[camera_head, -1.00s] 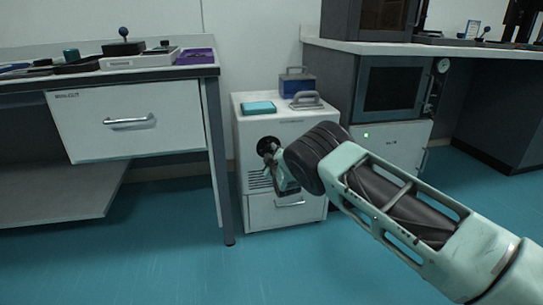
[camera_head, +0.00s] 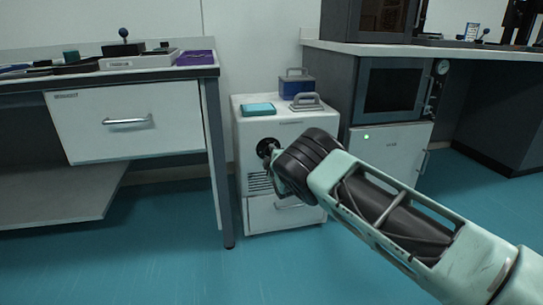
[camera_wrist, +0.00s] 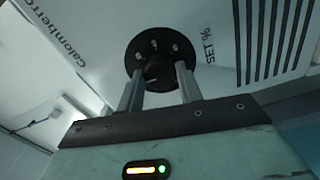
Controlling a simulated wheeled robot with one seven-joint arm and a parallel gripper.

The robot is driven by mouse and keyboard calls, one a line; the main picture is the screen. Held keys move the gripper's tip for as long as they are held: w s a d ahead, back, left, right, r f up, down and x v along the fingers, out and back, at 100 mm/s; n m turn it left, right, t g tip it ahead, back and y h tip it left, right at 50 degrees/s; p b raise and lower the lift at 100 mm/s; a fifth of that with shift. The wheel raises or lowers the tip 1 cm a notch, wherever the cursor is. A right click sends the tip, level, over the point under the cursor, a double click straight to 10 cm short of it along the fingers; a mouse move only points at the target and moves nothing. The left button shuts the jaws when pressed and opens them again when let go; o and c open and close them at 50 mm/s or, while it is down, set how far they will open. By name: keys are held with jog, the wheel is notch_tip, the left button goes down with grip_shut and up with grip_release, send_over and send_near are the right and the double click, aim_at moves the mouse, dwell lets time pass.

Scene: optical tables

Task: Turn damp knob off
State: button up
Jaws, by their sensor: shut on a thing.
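The damp knob (camera_wrist: 158,72) is a black knob on a round black dial plate with light marks, on the front of a white cabinet (camera_head: 283,172). In the wrist view the label "SET %" stands to the right of the dial. My gripper (camera_wrist: 160,84) has its two grey fingers on either side of the knob, shut on it. In the head view the dial (camera_head: 267,147) shows just beyond my wrist, which hides the fingertips.
A teal box (camera_head: 258,109) and a grey handled piece (camera_head: 306,102) sit on the cabinet top. A bench with a white drawer (camera_head: 128,120) stands at the left. A dark-windowed unit (camera_head: 392,90) is at the right. The floor in front is clear.

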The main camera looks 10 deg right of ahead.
jog(key=shift+f, duration=0.15)
jog(key=o, duration=1)
jog(key=shift+s, duration=0.15)
jog(key=s+p, duration=0.6)
jog(key=s, duration=1.1)
jog(key=shift+s, duration=0.1)
